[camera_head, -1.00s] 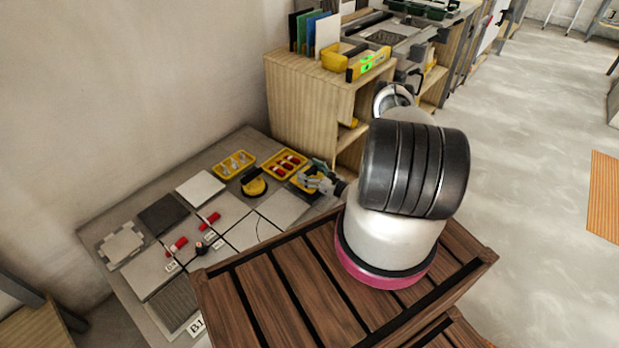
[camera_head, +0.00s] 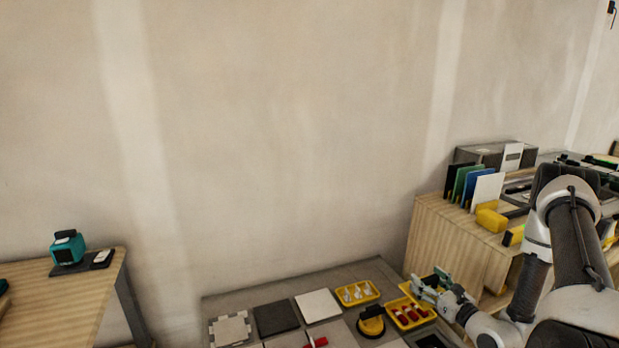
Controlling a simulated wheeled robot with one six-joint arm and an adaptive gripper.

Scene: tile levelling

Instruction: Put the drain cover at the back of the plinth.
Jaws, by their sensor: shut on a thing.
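The plinth (camera_head: 246,302) is the low grey tiled platform against the wall, cut off by the bottom edge of the head view. My gripper (camera_head: 428,289) is over its back right part, above a yellow tray. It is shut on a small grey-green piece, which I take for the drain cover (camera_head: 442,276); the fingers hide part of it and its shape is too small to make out.
On the plinth are a yellow tray with white pieces (camera_head: 357,293), a yellow tray with red pieces (camera_head: 409,313), a yellow-and-black round tool (camera_head: 371,322), and dark (camera_head: 276,318) and white (camera_head: 318,305) tiles. A wooden cabinet (camera_head: 445,243) stands close on the right.

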